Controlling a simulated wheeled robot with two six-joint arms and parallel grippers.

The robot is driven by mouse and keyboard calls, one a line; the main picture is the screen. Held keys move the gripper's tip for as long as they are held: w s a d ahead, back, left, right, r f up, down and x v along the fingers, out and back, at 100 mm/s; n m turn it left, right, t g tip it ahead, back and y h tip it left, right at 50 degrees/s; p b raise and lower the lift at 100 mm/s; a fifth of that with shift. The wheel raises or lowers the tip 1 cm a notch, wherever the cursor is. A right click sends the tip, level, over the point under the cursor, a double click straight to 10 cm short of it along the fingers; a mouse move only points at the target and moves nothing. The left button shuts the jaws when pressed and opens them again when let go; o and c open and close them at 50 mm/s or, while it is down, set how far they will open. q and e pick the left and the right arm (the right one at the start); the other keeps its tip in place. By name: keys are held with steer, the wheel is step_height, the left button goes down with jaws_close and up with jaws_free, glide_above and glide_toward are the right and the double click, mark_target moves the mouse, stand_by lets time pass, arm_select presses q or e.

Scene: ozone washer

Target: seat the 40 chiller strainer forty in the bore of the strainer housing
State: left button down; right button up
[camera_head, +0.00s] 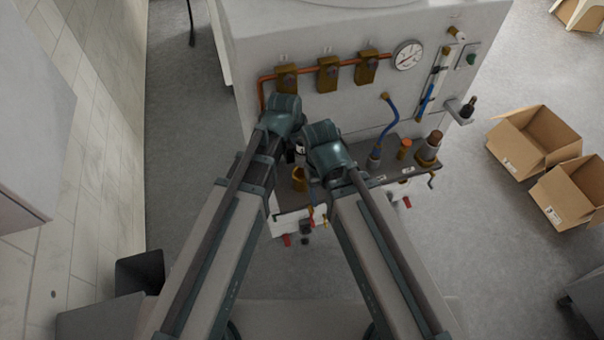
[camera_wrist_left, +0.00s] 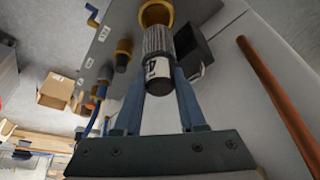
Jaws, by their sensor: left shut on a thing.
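The chiller strainer (camera_wrist_left: 158,62) is a grey ribbed cylinder with a black end bearing a white label. In the left wrist view it sits between the two fingers of my left gripper (camera_wrist_left: 160,80), which is shut on it. Its ribbed end points at the brass strainer housing (camera_wrist_left: 156,12) and overlaps the rim in this view; I cannot tell whether it is inside the bore. In the head view the housing (camera_head: 299,180) stands open on the dark shelf, just below the strainer's labelled part (camera_head: 300,149). My right wrist is beside them, and its fingers are hidden.
A dark box-like part (camera_wrist_left: 194,48) is close beside the strainer. A copper pipe (camera_head: 330,66) with brass valves and a gauge (camera_head: 407,55) runs along the white machine. A blue hose (camera_head: 390,120) and other brass fittings (camera_head: 429,149) are to the right. Cardboard boxes (camera_head: 535,140) stand on the floor.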

mark_target(302, 166)
arm_select(q)
step_height(302, 166, down, 8)
steer(key=b, duration=0.6)
steer(key=shift+r, duration=0.2)
steer(key=shift+f, duration=0.15)
step_height(302, 166, down, 4)
steer(key=b, duration=0.4)
steer(key=shift+r, duration=0.25)
steer(key=shift+f, duration=0.2)
steer(key=c, duration=0.8)
jaws_free()
steer(key=shift+o, duration=0.2)
steer(key=shift+r, duration=0.2)
